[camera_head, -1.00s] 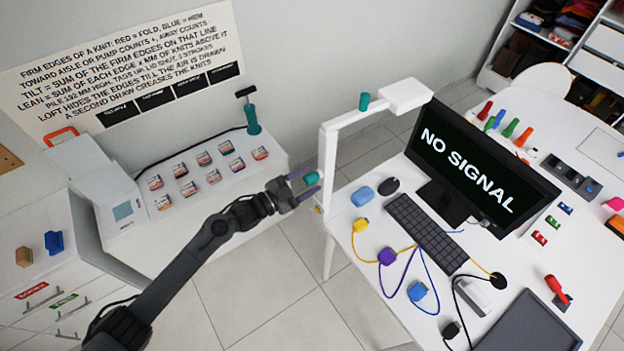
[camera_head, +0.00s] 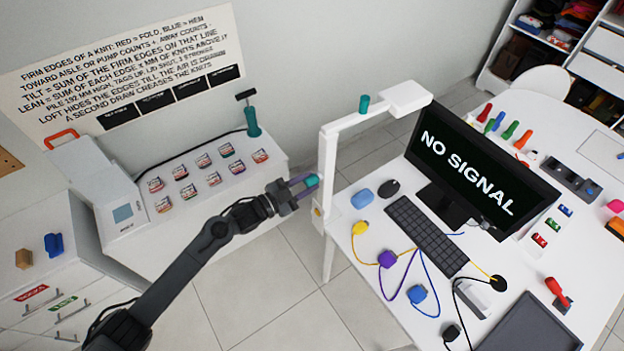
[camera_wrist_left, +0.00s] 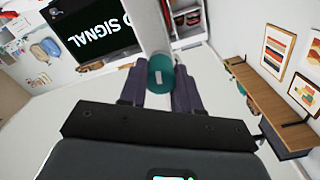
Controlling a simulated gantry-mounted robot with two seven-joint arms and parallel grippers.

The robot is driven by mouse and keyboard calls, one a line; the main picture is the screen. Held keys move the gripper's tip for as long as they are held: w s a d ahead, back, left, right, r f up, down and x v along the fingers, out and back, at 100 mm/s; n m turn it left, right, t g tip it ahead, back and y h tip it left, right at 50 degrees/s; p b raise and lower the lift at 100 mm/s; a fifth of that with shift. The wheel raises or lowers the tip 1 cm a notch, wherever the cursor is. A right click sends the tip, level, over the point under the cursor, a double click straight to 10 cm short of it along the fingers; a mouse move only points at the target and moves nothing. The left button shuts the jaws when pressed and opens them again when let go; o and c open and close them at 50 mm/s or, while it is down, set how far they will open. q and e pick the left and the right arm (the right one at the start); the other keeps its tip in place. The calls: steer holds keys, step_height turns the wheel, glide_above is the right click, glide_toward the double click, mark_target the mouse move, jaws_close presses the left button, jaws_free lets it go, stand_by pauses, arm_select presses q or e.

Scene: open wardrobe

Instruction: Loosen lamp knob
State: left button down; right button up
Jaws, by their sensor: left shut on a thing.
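The white lamp (camera_head: 328,160) stands at the left edge of the desk, with an upright post, a bent arm and a box-shaped head. A teal knob (camera_head: 312,181) sits on the side of its post, and another teal knob (camera_head: 364,104) is on the upper arm. My left gripper (camera_head: 307,184) is at the post knob with its purple fingers on either side of it. In the left wrist view the knob (camera_wrist_left: 160,74) lies between the fingertips, and a pale mark shows on its face. The left gripper is shut on this knob. My right gripper is not in view.
The desk holds a monitor (camera_head: 476,170), a keyboard (camera_head: 427,235), a mouse (camera_head: 389,188) and coloured plugs with cables. A white side table with several small tins (camera_head: 189,191) and a teal pump (camera_head: 251,120) stands left of the lamp. Open floor lies between them.

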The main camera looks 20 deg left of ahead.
arm_select(q)
steer(key=n+p, duration=0.2)
steer(key=n, duration=0.2)
steer(key=shift+r+n, duration=0.1)
steer(key=shift+n, duration=0.3)
steer(key=n+p, duration=0.2)
steer(key=n, duration=0.2)
steer(key=n+p, duration=0.3)
steer(key=n, duration=0.2)
steer(key=shift+n, duration=0.4)
steer(key=shift+n+p, duration=0.35)
steer(key=shift+n, duration=0.85)
steer(key=c, duration=0.7)
jaws_free()
steer(key=shift+o, duration=0.2)
steer(key=shift+o, duration=0.9)
steer(key=shift+s+a, duration=0.1)
